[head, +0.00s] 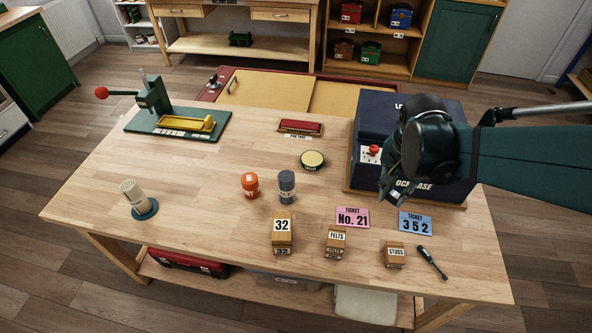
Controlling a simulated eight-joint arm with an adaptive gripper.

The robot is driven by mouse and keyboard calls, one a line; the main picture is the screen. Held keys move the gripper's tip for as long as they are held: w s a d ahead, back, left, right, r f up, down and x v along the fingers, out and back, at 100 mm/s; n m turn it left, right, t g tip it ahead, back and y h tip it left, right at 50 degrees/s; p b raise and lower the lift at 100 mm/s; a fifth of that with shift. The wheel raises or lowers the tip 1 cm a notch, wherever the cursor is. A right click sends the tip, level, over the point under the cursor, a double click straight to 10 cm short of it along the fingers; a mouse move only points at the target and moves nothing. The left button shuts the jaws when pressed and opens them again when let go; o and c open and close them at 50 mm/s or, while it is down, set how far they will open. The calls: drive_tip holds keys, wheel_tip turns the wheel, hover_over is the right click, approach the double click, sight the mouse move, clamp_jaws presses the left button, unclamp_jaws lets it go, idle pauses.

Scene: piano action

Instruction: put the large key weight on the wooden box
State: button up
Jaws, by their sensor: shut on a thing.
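My gripper (388,185) is at the right, in front of the dark navy case. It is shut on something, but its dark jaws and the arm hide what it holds. I cannot pick out the large key weight for certain. Small wooden boxes stand along the front of the table: a taller one marked 32 (282,234), one marked FELTS (335,241) and one marked STUDS (394,255). A grey cylinder (287,187) and an orange one (250,186) stand upright behind the 32 box, apart from my gripper.
The navy case (375,119) on a wooden base has a red knob (374,150). Pink (352,217) and blue (415,223) tickets, a screwdriver (432,261), a yellow-topped tin (312,160), a cream cylinder (134,195) and a green press (178,125) are around. The table's left-middle is clear.

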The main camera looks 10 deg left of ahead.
drive_tip(key=s+a+r+n, duration=0.1)
drive_tip(key=s+a+n, duration=0.1)
drive_tip(key=a, duration=0.8)
drive_tip(key=s+a+r+n+b, duration=0.1)
drive_tip(key=s+a+r+n, duration=0.1)
drive_tip(key=a, duration=0.8)
drive_tip(key=s+a+r+n, duration=0.2)
drive_tip(key=s+a, duration=0.4)
drive_tip(key=a, duration=0.4)
drive_tip(key=shift+n+y, duration=0.4)
drive_tip(key=shift+n, duration=0.3)
drive_tip(key=shift+s, duration=0.1)
drive_tip(key=shift+f, duration=0.1)
drive_tip(key=b, duration=0.2)
hover_over(282, 224)
drive_tip(key=shift+s+f, duration=0.2)
drive_tip(key=shift+f, duration=2.85)
drive_tip(key=shift+f+b, duration=0.6)
drive_tip(key=shift+f, duration=1.25)
drive_tip(key=shift+f, duration=0.15)
